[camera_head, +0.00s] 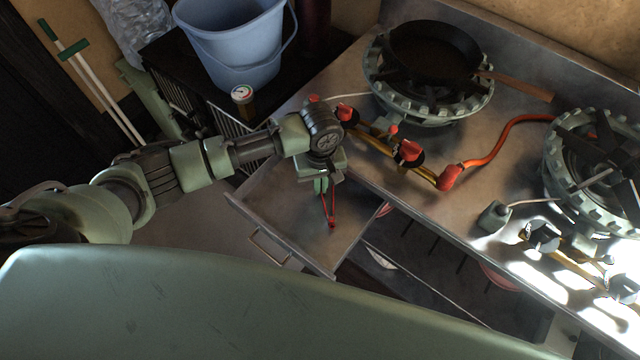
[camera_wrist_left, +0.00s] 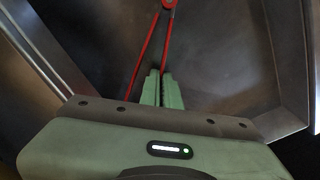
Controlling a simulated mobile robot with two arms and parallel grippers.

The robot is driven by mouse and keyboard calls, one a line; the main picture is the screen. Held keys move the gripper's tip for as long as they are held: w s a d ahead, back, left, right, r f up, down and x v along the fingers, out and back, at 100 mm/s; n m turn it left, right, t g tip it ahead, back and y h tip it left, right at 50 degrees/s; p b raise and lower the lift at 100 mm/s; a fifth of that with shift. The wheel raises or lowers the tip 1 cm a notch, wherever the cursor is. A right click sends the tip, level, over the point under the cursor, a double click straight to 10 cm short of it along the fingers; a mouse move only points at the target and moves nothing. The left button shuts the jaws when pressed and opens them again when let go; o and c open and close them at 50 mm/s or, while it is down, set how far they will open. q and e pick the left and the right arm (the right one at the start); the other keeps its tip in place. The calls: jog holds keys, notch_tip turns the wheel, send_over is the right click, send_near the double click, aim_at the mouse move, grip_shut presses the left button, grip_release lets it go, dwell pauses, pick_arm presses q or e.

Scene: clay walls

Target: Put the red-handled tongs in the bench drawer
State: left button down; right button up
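The red-handled tongs (camera_head: 332,209) hang from my left gripper (camera_head: 321,184), with their joined end pointing down over the open bench drawer (camera_head: 285,215). In the left wrist view the two red arms of the tongs (camera_wrist_left: 147,45) run from the green fingers of my left gripper (camera_wrist_left: 161,90) to the round red joint. The fingers are close together on the tongs. The drawer's metal floor and walls (camera_wrist_left: 288,60) surround the tongs in that view. I cannot tell whether the tongs touch the drawer floor. My right gripper is not in view.
The steel bench (camera_head: 450,215) carries gas burners, a frying pan (camera_head: 435,50), red valves and an orange hose (camera_head: 510,130). A blue bucket (camera_head: 230,45) and a small gauge-topped jar (camera_head: 243,100) stand on a dark cabinet. The drawer handle (camera_head: 268,246) faces the front left.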

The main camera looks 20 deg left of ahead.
pick_arm(q)
jog(key=shift+f, duration=0.1)
jog(key=c, duration=1.6)
grip_release()
jog(key=shift+c, duration=0.2)
notch_tip(320, 180, up, 12)
jog(key=p, duration=0.1)
